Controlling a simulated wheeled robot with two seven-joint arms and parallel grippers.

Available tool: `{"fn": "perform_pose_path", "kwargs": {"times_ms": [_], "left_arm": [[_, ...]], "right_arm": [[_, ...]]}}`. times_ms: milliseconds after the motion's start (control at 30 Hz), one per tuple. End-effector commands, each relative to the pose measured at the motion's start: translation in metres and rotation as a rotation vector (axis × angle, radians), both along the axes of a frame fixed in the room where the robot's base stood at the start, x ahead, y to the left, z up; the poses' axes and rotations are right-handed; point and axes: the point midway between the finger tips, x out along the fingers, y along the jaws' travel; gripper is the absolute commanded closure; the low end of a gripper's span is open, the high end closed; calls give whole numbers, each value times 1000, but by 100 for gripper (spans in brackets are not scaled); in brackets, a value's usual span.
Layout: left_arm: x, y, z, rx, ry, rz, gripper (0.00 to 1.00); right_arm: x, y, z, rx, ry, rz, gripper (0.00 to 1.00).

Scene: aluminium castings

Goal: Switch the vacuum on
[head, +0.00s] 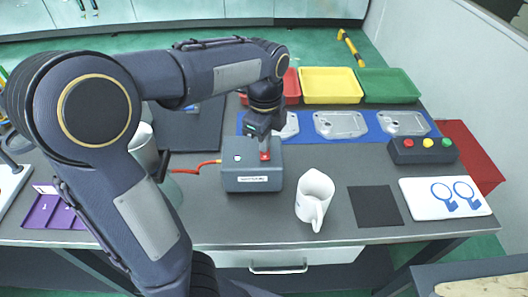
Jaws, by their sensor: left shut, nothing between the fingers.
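The vacuum unit looks to be the grey-green box (250,180) with a white label on its front, standing on the dark table near the middle in the head view. A red switch (265,156) sits on its top at the right, and a small pale green spot (238,158) shows on its top at the left. My left gripper (265,146) is shut and empty, pointing down at the red switch. Its fingertips are at or just above the switch; I cannot tell whether they touch. My right gripper is not in view.
Castings (340,124) lie on a blue mat behind. A button box (422,150) with red, yellow and green buttons stands at right.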

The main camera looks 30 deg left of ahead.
Motion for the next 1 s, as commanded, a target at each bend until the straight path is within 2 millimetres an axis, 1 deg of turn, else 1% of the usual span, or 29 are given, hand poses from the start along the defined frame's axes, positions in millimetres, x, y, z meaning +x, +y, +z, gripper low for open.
{"fn": "perform_pose_path", "kwargs": {"times_ms": [167, 1000], "left_arm": [[-1, 0, 2, 0, 4, 0, 100], [0, 0, 69, 0, 2, 1, 100]], "right_arm": [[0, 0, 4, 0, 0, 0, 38], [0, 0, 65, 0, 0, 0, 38]]}}
